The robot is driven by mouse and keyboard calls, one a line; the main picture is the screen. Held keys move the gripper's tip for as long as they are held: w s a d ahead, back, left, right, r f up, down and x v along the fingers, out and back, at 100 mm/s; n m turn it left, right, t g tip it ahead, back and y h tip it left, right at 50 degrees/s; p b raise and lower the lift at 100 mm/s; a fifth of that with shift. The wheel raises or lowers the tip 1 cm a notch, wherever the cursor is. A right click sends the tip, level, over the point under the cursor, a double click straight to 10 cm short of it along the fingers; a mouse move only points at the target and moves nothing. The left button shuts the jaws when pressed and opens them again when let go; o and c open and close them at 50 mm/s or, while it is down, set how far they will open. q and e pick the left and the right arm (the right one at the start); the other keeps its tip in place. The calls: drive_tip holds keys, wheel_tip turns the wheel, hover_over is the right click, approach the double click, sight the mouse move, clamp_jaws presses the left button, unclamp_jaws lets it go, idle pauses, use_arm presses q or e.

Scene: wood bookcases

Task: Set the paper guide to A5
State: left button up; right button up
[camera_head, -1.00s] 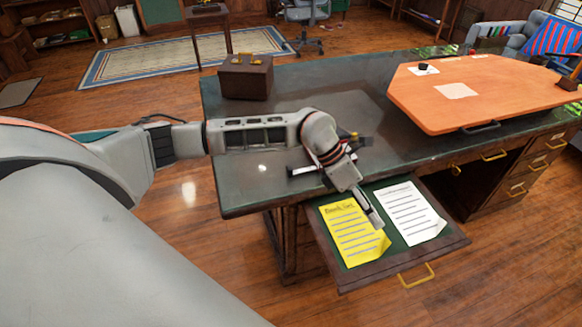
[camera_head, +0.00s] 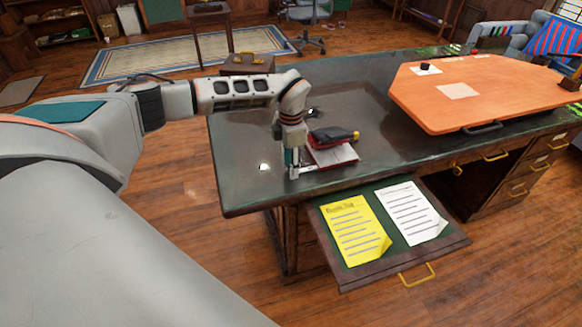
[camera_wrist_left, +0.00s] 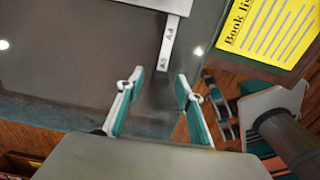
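A red, black and yellow hole punch (camera_head: 332,136) stands on the desk's near left part. Its pale base (camera_head: 335,156) shows below it. A narrow light-grey paper guide (camera_head: 310,167) sticks out from the base toward the left; in the left wrist view the guide (camera_wrist_left: 169,42) carries small dark size marks, too small to read surely. My left gripper (camera_head: 293,174) points down at the guide's outer end. In the left wrist view my left gripper (camera_wrist_left: 160,78) is open, its teal-lined fingers on either side of the guide's end; I cannot tell whether they touch it.
The dark desktop (camera_head: 240,180) is clear to the left. An open drawer (camera_head: 340,280) below holds a yellow sheet (camera_head: 352,230) and a white sheet (camera_head: 411,212). An orange board (camera_head: 500,90) lies on the right. A brown box (camera_head: 248,64) stands behind my left arm.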

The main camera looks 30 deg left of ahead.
sight(306, 172)
use_arm(q)
drive_tip(key=shift+f, duration=0.65)
clamp_jaws()
drive_tip(key=w+d, duration=0.1)
drive_tip(key=w, duration=0.1)
drive_tip(key=w+d+b, duration=0.1)
drive_tip(key=shift+w+d, duration=0.35)
drive_tip(key=shift+d, duration=0.05)
drive_tip(key=shift+r, duration=0.1)
drive_tip(key=shift+d, duration=0.1)
unclamp_jaws()
drive_tip(key=shift+w, duration=0.15)
